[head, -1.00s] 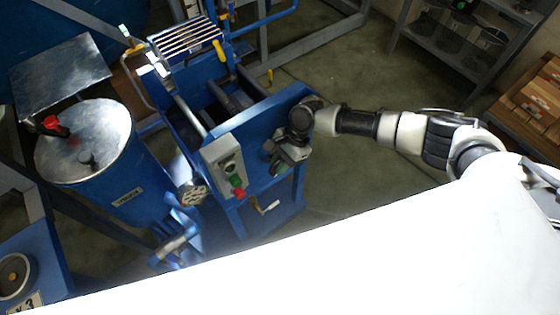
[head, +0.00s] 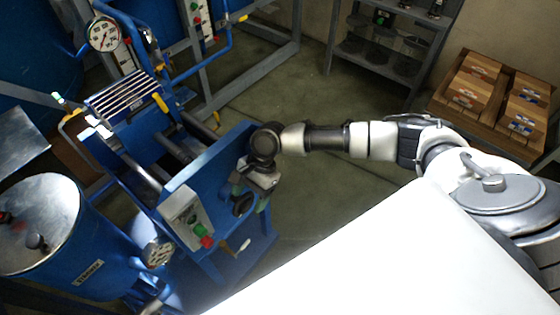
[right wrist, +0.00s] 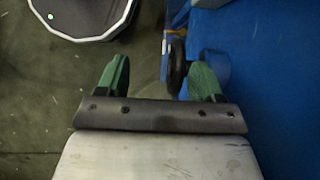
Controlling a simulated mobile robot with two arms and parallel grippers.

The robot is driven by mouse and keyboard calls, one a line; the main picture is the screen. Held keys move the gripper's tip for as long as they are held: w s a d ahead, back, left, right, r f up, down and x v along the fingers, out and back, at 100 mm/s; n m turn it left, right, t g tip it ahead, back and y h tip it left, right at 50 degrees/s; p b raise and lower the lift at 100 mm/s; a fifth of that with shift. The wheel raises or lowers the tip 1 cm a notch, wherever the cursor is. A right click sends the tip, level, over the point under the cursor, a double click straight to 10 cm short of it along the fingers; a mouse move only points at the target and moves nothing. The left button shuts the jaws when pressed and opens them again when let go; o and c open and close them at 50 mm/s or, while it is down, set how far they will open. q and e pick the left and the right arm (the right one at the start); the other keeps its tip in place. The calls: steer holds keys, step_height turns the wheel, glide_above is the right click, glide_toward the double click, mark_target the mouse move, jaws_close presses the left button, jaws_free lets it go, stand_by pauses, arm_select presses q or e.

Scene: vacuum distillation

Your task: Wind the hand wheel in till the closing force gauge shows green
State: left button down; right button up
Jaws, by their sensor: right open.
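The blue press frame (head: 205,165) stands left of centre in the head view. A small dark hand wheel (head: 243,204) is on its front end, partly hidden by my right gripper (head: 252,197). In the right wrist view, the wheel's dark rim (right wrist: 177,68) shows edge-on between the green fingers of my right gripper (right wrist: 160,75), nearer the right finger. The gripper is open, and I cannot tell whether it touches the wheel. A round white dial gauge (head: 103,33) is at the upper left; its reading is too small to tell. My left gripper is not in view.
A blue drum (head: 95,270) stands left. Shelves (head: 395,40) and a pallet of boxes (head: 490,95) are behind. Floor between is clear.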

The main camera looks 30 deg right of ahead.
steer(key=s+d+r, duration=0.1)
steer(key=s, duration=0.1)
steer(key=s+d+r, duration=0.3)
steer(key=d, duration=0.1)
steer(key=shift+s+d+r, duration=0.15)
steer(key=shift+s+d, duration=0.05)
steer(key=shift+s, duration=0.2)
steer(key=shift+c, duration=0.7)
steer(key=shift+s+d+r, duration=0.35)
steer(key=shift+d+r, duration=0.05)
steer(key=shift+r, duration=0.05)
